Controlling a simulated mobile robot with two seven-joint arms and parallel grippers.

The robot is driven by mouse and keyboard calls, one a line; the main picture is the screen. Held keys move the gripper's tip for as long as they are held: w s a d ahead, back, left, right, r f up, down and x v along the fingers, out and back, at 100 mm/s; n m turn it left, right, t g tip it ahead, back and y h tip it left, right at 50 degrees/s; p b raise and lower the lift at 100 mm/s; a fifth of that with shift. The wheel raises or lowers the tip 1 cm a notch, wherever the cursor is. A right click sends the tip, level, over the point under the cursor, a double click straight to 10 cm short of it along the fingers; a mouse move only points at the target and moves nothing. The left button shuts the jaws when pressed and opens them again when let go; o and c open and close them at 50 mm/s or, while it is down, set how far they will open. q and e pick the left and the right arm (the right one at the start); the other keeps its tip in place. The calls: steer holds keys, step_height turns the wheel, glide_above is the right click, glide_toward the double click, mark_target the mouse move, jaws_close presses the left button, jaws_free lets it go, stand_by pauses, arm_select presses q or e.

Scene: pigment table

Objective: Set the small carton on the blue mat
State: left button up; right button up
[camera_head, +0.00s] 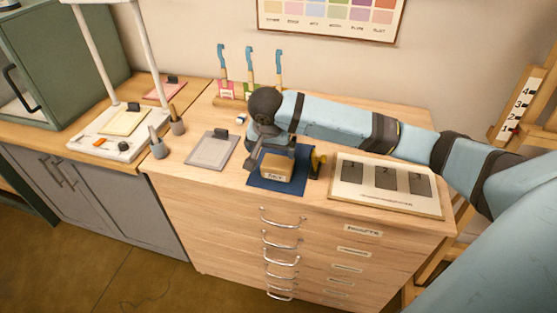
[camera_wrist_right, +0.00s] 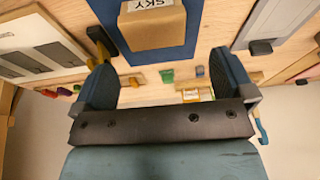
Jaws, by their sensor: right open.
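The small carton (camera_head: 272,174) is a tan box with a white label. It rests on the blue mat (camera_head: 258,181) on top of the drawer cabinet. My right gripper (camera_head: 272,155) is over the mat, just behind the carton and close to it. In the right wrist view the carton (camera_wrist_right: 152,28) with its "SKY" label lies beyond the spread fingers of my right gripper (camera_wrist_right: 165,80), on the blue mat (camera_wrist_right: 192,28). The fingers are open with nothing between them. My left gripper is not in view.
A small yellow and black object (camera_head: 318,164) stands close to the right of the mat. A white numbered board (camera_head: 385,201) lies farther right. A grey clipboard (camera_head: 211,151) lies to the left. A rack (camera_head: 232,98) of blue-tipped tools stands at the back.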

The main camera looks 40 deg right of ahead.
steer(key=s+a+f+n+t+y, duration=0.2)
steer(key=s+a+f+n+y, duration=0.15)
steer(key=a+f, duration=0.4)
steer(key=s+a+f+n+t+y, duration=0.1)
steer(key=s+a+f+n+y, duration=0.3)
steer(key=a+f, duration=0.35)
steer(key=s+f+n+t+h, duration=0.1)
steer(key=s+f, duration=0.3)
steer(key=s, duration=0.4)
steer(key=s+d+f+n+t+h, duration=0.1)
steer(key=s+f+n+t, duration=0.3)
steer(key=s, duration=0.4)
steer(key=shift+s+d, duration=0.3)
steer(key=shift+s, duration=0.1)
steer(key=shift+f, duration=0.1)
